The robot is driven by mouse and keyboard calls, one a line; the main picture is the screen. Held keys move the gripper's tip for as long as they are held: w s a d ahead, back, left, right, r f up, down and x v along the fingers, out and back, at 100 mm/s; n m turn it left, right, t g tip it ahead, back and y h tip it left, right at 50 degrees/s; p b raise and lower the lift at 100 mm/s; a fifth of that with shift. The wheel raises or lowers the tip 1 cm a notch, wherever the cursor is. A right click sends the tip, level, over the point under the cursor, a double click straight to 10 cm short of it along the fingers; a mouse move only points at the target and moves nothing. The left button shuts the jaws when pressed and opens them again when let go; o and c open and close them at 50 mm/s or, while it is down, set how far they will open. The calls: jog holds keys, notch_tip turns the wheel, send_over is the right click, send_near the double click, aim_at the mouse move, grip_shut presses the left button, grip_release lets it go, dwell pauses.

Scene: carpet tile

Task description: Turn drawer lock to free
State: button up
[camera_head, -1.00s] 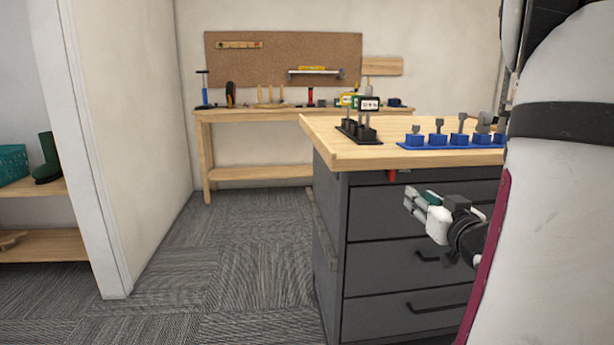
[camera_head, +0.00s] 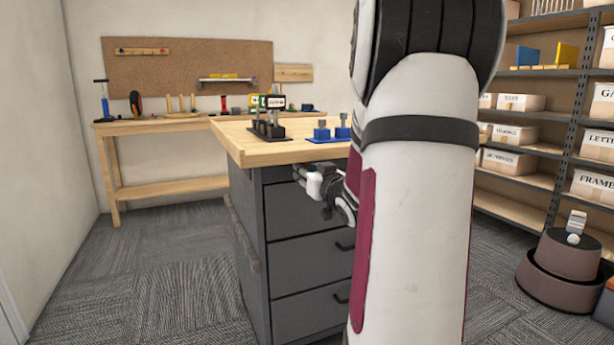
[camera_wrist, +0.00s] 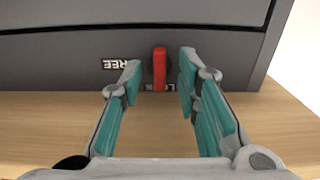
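The drawer lock is a red lever (camera_wrist: 159,69) on the dark front of the drawer cabinet (camera_head: 305,262). In the wrist view the lever points along the picture's vertical. Another label (camera_wrist: 153,86), mostly hidden, sits at the lever's lower end. My gripper (camera_wrist: 160,62) is open, with its teal-padded fingers on either side of the lever; a gap shows on both sides. In the head view my gripper (camera_head: 306,175) is at the top drawer under the tabletop edge, and the lever is not visible there.
The wooden tabletop (camera_head: 238,140) overhangs just above the lock and carries a black holder (camera_head: 266,132) and a blue holder (camera_head: 325,137). Drawer handles (camera_head: 343,246) stick out below. A workbench (camera_head: 150,127) stands at the back, shelves (camera_head: 520,145) at right. Carpet at left is clear.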

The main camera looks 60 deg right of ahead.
jog(key=shift+w+d, duration=0.15)
grip_shut()
